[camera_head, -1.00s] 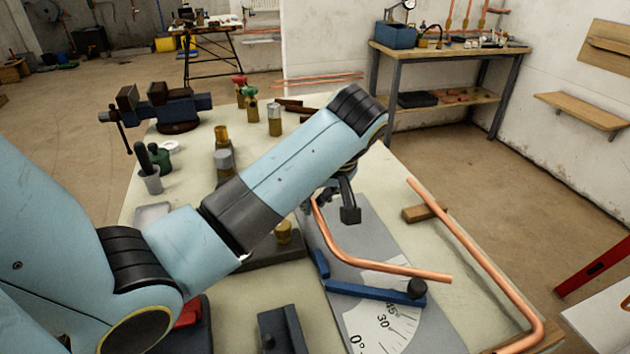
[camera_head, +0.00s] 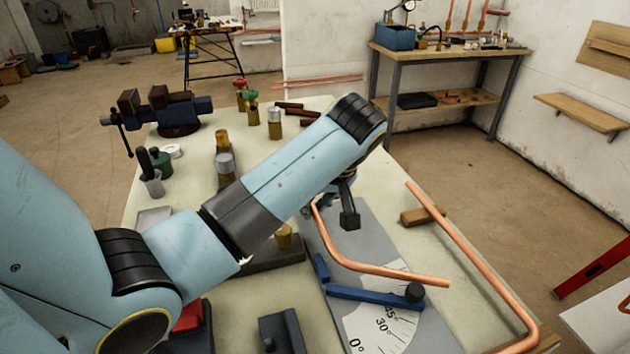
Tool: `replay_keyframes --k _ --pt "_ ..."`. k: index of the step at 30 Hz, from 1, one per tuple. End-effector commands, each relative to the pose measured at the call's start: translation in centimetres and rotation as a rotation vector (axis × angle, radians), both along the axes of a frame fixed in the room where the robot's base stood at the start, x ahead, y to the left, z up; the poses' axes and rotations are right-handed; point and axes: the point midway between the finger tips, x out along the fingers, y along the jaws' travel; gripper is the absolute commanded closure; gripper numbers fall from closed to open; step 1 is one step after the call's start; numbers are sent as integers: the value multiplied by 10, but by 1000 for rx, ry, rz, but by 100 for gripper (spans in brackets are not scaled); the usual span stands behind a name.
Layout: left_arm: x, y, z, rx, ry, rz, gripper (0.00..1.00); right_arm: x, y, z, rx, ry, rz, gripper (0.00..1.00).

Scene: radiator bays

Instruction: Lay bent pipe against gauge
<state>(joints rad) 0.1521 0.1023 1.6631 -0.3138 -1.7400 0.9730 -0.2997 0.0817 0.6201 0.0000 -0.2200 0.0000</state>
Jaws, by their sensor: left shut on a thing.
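The bent copper pipe (camera_head: 385,269) lies over the grey angle gauge (camera_head: 371,227), with one leg rising toward my left gripper and the other pointing right. My left gripper (camera_head: 318,205) is shut on the upper end of the pipe; its fingers are partly hidden by the wrist. The gauge has a white dial with degree marks and a blue arm (camera_head: 372,295) with a black knob. The pipe's right leg runs close above the blue arm, nearly along it; I cannot tell whether they touch. My right gripper is not in view.
A longer bent copper pipe (camera_head: 470,258) lies along the table's right edge by a wooden block (camera_head: 421,216). A vise (camera_head: 166,112), brass fittings (camera_head: 222,142) and a small cup (camera_head: 152,183) stand further back.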

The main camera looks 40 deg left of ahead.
Motion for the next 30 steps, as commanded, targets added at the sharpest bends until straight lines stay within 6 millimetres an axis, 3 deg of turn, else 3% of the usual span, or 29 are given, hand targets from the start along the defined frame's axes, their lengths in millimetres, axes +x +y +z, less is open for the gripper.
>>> replay_keyframes --k 7,30 --pt "0 0 2 -6 -11 -2 100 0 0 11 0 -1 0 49" --pt "0 0 -10 -7 -12 -2 100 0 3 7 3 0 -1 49"
